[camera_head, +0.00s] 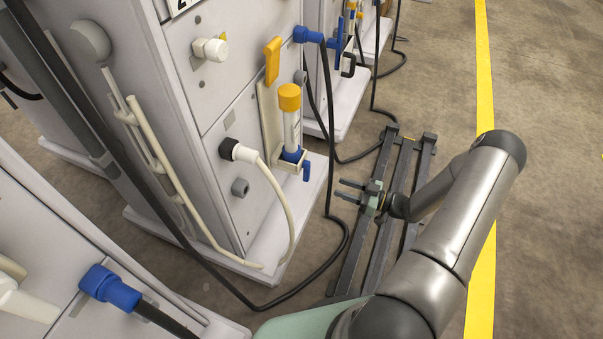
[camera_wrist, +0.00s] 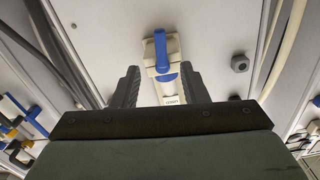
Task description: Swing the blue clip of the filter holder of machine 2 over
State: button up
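Machine 2 (camera_head: 235,100) carries a cream filter holder (camera_head: 268,115) on its front panel. The holder has an orange clip (camera_head: 272,60) standing up at its top and a blue clip (camera_head: 307,170) hanging down at its lower right side. A clear filter (camera_head: 291,130) with an orange cap and blue lower end stands in the holder. In the wrist view the holder is seen from below, with an upright blue part (camera_wrist: 160,50) that looks like the clip. My gripper (camera_head: 350,191) is open and empty, apart from the holder and to its right. Its fingers (camera_wrist: 161,88) frame the holder's lower end.
A white hose (camera_head: 275,190) and a black cable (camera_head: 335,218) loop in front of the machine. A neighbouring machine (camera_head: 345,95) with its own blue clip (camera_head: 337,56) stands behind. Dark floor rails (camera_head: 372,250) lie under my arm. Open floor (camera_head: 550,150) lies right of the yellow line.

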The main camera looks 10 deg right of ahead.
aim_at(307, 172)
jog(key=b+x, duration=0.3)
jog(key=x, duration=1.2)
jog(key=shift+w, duration=0.1)
